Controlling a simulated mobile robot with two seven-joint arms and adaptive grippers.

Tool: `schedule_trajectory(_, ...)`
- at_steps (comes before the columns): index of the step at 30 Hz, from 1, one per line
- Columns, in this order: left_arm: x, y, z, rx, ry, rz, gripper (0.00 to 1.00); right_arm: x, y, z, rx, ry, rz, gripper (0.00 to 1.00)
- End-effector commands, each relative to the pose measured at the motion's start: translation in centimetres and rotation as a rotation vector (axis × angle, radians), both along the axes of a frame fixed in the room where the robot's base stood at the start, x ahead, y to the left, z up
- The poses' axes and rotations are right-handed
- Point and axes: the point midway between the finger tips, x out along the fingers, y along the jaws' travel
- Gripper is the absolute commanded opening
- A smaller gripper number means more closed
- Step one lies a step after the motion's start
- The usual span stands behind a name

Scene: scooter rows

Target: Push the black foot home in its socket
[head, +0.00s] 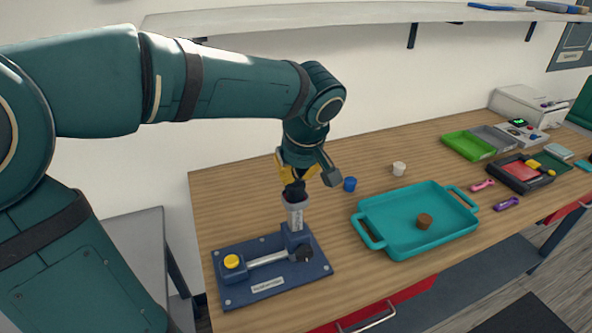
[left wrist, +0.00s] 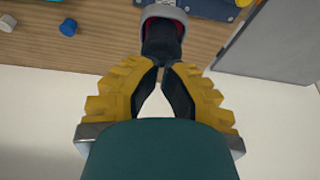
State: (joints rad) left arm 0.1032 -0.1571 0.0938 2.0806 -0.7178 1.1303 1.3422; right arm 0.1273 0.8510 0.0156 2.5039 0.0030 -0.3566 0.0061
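The black foot (head: 294,190) points down from my left gripper (head: 297,176) into the top of an upright pale grey tube, the socket (head: 296,216). In the left wrist view the foot (left wrist: 161,42) runs from the fingertips into the socket's grey rim (left wrist: 152,11), where a red inner edge shows. How deep it sits is hidden. The yellow fingers of my left gripper (left wrist: 163,66) are closed in on the foot's near end. The tube stands in a blue fixture (head: 232,291) with a yellow knob (head: 231,261). My right gripper is out of view.
Several bins and tools lie farther right. A shelf (head: 370,15) runs above.

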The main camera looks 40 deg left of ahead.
Motion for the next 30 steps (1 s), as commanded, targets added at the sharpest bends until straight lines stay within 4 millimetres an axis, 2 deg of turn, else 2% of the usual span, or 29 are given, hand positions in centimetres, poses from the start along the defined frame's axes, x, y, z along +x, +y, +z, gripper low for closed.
schedule_trajectory(30,0.0,0.0,-2.5,0.0,0.001,0.0,0.0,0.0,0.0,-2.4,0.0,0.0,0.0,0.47)
